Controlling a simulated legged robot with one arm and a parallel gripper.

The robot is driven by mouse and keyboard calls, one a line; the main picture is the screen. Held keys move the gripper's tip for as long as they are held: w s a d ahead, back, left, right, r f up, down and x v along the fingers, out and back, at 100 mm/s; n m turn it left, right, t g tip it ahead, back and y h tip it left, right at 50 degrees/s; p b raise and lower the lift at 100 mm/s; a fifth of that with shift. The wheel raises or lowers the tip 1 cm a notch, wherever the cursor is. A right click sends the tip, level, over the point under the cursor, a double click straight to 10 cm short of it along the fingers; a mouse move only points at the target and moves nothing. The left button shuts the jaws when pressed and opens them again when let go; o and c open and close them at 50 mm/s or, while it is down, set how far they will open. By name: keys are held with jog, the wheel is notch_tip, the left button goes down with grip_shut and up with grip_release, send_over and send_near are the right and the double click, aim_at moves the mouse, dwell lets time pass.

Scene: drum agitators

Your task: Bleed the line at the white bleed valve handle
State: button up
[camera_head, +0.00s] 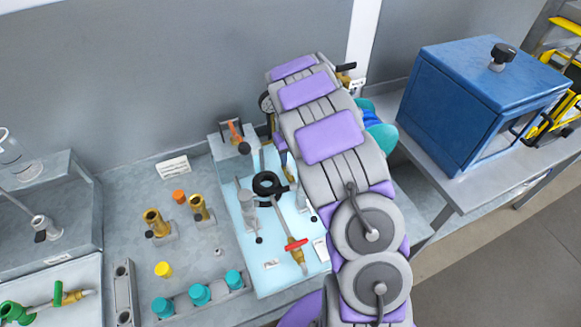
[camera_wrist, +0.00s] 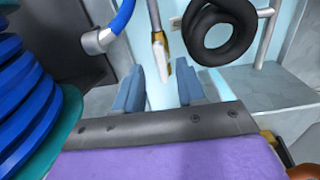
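The white bleed valve handle (camera_wrist: 167,68) shows in the wrist view as a small pale lever at the end of a brass valve body (camera_wrist: 159,40) on a thin vertical pipe. My gripper (camera_wrist: 160,90) is open, its two blue-grey fingers apart with nothing held between them. The handle appears between and just beyond the fingertips; I cannot tell the exact depth gap, and no contact is clear. In the head view my arm covers my gripper, and the white handle cannot be made out.
A black coiled hose (camera_wrist: 220,28) hangs right of the handle. A blue hose (camera_wrist: 122,18) with a grey fitting is at left, beside a blue and teal ribbed body (camera_wrist: 35,95).

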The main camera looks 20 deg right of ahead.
aim_at(291, 168)
jog(key=shift+f, duration=2.3)
grip_shut()
